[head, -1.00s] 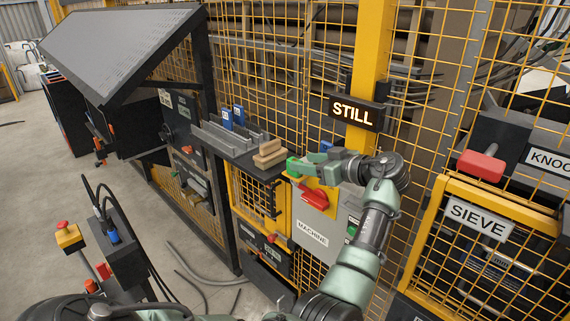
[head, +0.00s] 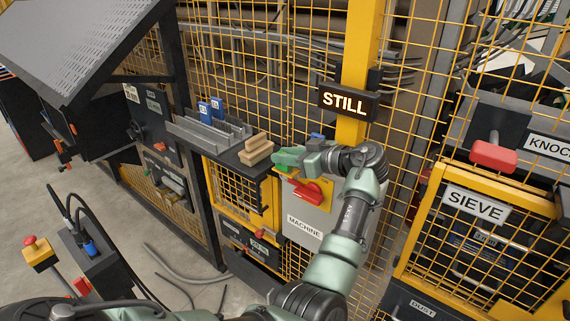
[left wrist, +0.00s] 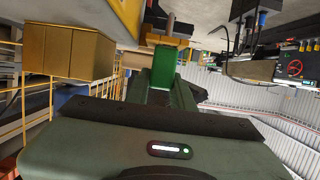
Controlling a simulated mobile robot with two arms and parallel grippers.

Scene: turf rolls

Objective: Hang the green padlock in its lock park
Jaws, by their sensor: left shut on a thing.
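My left gripper (head: 281,158) is shut on the green padlock (left wrist: 158,69), which shows in the left wrist view as a bright green block between the fingers. In the head view only a small bright green part of the padlock (head: 282,168) shows under the fingers. The gripper is in front of the machine cabinet, above and left of a red rotary handle (head: 307,192) on a yellow plate. I cannot clearly make out the padlock's lock park; the hand and forearm cover part of the cabinet's top. My right gripper is not in view.
Wooden blocks (head: 256,149) sit on a dark shelf close left of the gripper. Grey rails with blue tags (head: 211,109) stand farther left. A yellow post with a STILL sign (head: 347,103) rises behind the wrist. Yellow mesh and the SIEVE panel (head: 476,205) are at right.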

